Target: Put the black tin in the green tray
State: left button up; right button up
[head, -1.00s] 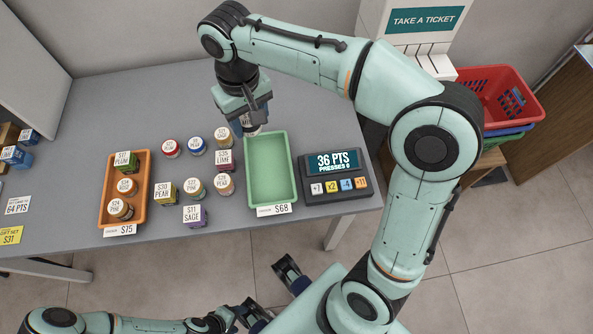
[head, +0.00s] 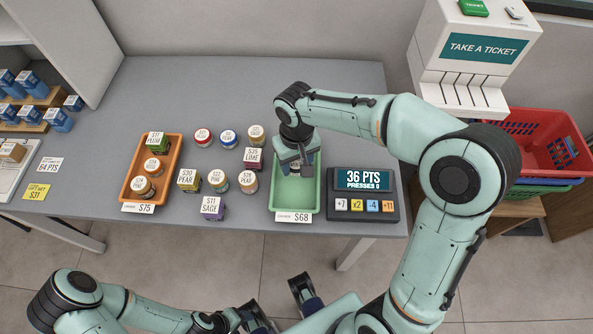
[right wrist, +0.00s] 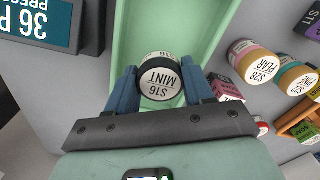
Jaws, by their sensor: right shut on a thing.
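The black tin (right wrist: 160,88), with a white label reading S16 MINT, sits between the fingers of my right gripper (right wrist: 165,88) in the right wrist view. In the head view my right gripper (head: 296,166) is shut on it over the back half of the green tray (head: 295,197), hiding most of the tin there. I cannot tell whether the tin touches the tray floor. The rest of the green tray is empty. My left gripper (head: 280,305) is low at the bottom of the head view, its fingers apart and empty.
A keypad display (head: 362,195) reading 36 PTS stands right of the green tray. An orange tray (head: 131,193) farther left holds 3 items. Red basket (head: 550,140) stands far right.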

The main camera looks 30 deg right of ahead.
aim_at(296, 165)
jog(key=shift+f+b, duration=0.3)
jog(key=shift+f, duration=1.95)
jog(key=shift+f, duration=0.2)
jog(key=o, duration=1)
jog(key=shift+r, duration=0.1)
jog(key=shift+o, duration=0.2)
jog(key=shift+r, duration=0.4)
notch_tip(296, 165, up, 12)
jog(key=shift+f+p, duration=0.25)
jog(key=shift+p, duration=0.7)
